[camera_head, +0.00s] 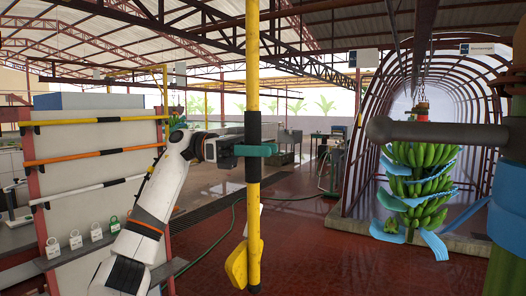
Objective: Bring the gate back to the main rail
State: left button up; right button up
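A yellow vertical pole (253,80) with a black grip band hangs down from above the top edge, close in front of me. A yellow flat piece (237,264) is at its lower end. My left gripper (258,150), with teal fingers, is at the black band and appears shut on it; the far finger is mostly hidden. A dark overhead rail (424,35) runs from the top edge towards the arched tunnel. I cannot make out the gate itself, or where the pole joins the rail. My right gripper is not in view.
A banana bunch (418,172) with blue sheets hangs at the right before the arched tunnel (350,165). A thick dark bar (435,131) crosses close at the right. A panel (95,150) with striped bars and padlocks stands left. The red floor (310,245) is clear around the pole.

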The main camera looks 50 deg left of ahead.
pick_arm(q)
jog(key=shift+o, duration=1.4)
jog(key=shift+a, duration=0.2)
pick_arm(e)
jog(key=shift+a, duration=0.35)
pick_arm(q)
jog(key=shift+f, duration=0.1)
jog(key=shift+s, duration=0.1)
jog(key=shift+s+a, duration=0.15)
jog(key=shift+a, duration=0.25)
jog(key=v, duration=1.1)
jog(key=shift+p, duration=0.4)
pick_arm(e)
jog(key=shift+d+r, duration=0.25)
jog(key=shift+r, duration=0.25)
